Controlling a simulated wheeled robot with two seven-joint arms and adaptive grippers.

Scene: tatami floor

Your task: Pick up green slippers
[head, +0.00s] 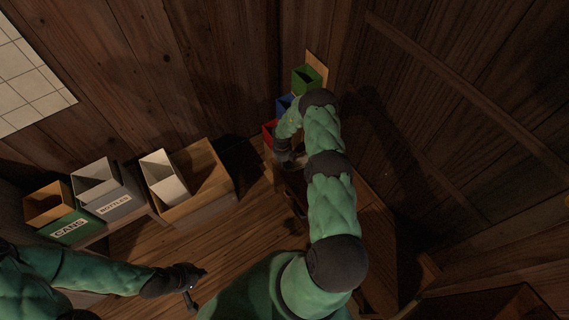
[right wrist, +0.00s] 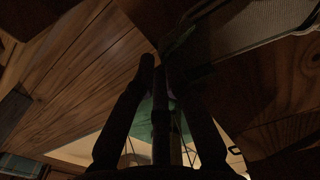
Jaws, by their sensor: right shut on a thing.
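My right gripper (head: 290,190) hangs below its bent arm in the head view, dark and partly hidden. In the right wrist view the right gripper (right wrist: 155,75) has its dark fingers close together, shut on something. A green patch (right wrist: 144,118) shows between and behind the fingers. It may be a green slipper, but its shape is too dark and covered to be sure. No whole slipper is clear in either view. My left gripper (head: 199,286) is at the lower left in the head view, fingers apart and empty, over the wooden floor.
A green bin marked CANS (head: 70,228), a grey bin marked BOTTLES (head: 112,206) and a white bin (head: 166,180) stand at the left. Green (head: 305,79), blue (head: 283,104) and red (head: 268,134) boxes stand near my right arm. Wooden walls close in.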

